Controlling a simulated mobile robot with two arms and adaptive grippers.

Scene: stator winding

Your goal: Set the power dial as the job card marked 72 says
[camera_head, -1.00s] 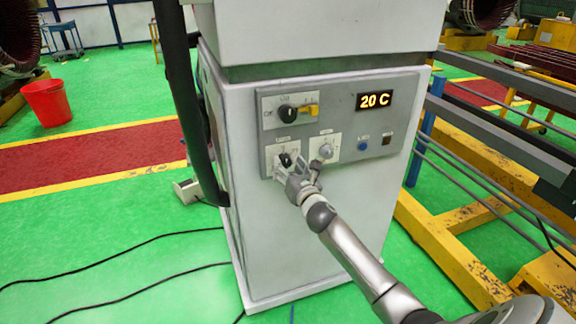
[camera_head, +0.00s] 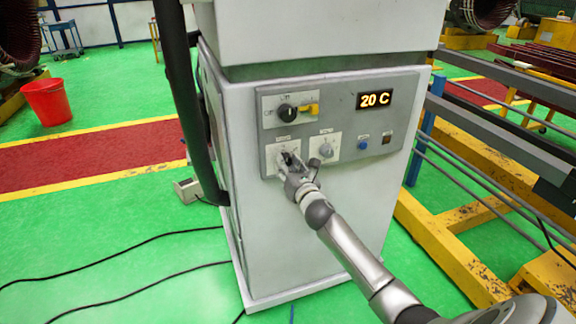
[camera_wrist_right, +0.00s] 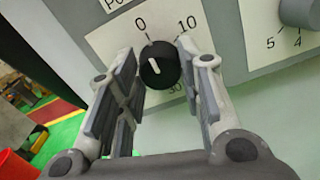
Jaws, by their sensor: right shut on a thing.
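The power dial is a black round knob (camera_wrist_right: 160,65) with a white pointer mark, on a white plate (camera_wrist_right: 112,42) marked 0, 10 and 30. Its mark leans up toward the 0 side. My right gripper (camera_wrist_right: 157,78) has one finger on each side of the dial and is shut on it. In the head view the right gripper (camera_head: 287,166) covers most of the dial at the panel's lower left. My left gripper does not show. No job card marked 72 shows in these views.
A yellow and grey metal rack (camera_head: 440,240) stands close on the right.

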